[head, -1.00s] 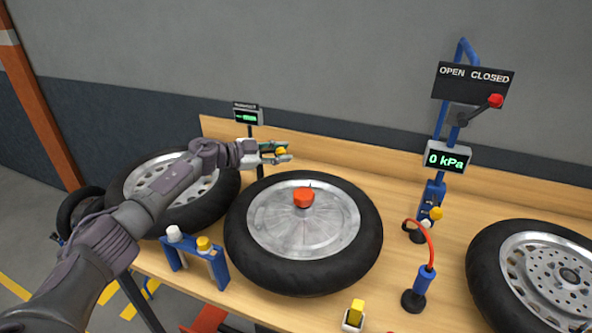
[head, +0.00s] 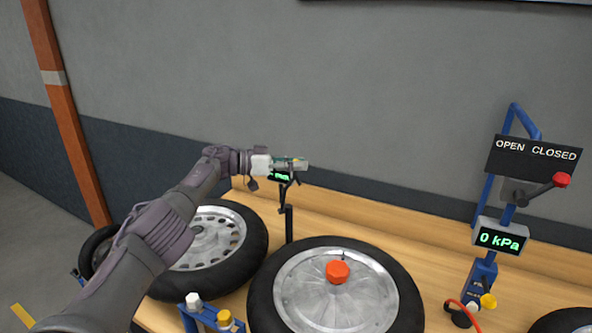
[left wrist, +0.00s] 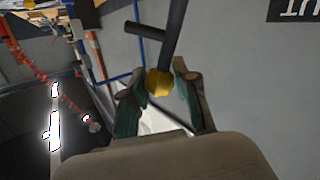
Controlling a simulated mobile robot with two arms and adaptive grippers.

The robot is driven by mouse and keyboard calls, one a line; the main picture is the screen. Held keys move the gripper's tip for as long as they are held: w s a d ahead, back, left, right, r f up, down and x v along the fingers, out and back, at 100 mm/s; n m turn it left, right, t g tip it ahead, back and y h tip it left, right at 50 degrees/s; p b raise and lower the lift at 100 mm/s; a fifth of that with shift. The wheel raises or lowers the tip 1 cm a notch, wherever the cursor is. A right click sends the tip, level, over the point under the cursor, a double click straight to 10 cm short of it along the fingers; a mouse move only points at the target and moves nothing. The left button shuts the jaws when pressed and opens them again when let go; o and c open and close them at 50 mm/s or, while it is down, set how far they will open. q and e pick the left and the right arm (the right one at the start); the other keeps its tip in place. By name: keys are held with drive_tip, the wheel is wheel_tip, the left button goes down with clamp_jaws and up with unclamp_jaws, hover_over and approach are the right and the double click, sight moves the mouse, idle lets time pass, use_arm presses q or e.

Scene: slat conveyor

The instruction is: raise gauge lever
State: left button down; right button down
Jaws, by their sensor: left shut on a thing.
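The gauge lever appears to be the dark arm (head: 292,187) that slants up from a black post (head: 289,225) behind the middle wheel. Its yellow knob (left wrist: 159,83) sits between my green fingertip pads in the left wrist view. In the head view the knob is mostly hidden by the fingers. My right gripper is not in view.
A wheel with a red hub cap (head: 337,272) lies on the bench in front of the post; another wheel (head: 211,243) lies to its left. At right stands a blue stand with an OPEN CLOSED sign (head: 536,155), red-knobbed handle (head: 562,180) and 0 kPa display (head: 499,237).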

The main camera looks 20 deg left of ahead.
use_arm(q)
drive_tip(key=shift+w+a+r, duration=0.1)
drive_tip(key=shift+w+a, duration=0.3)
drive_tip(key=shift+a, duration=0.05)
drive_tip(key=c, duration=1.2)
unclamp_jaws()
drive_tip(key=o, duration=0.4)
drive_tip(key=shift+w+a, duration=0.1)
drive_tip(key=shift+c, duration=0.2)
drive_tip(key=v, duration=1.2)
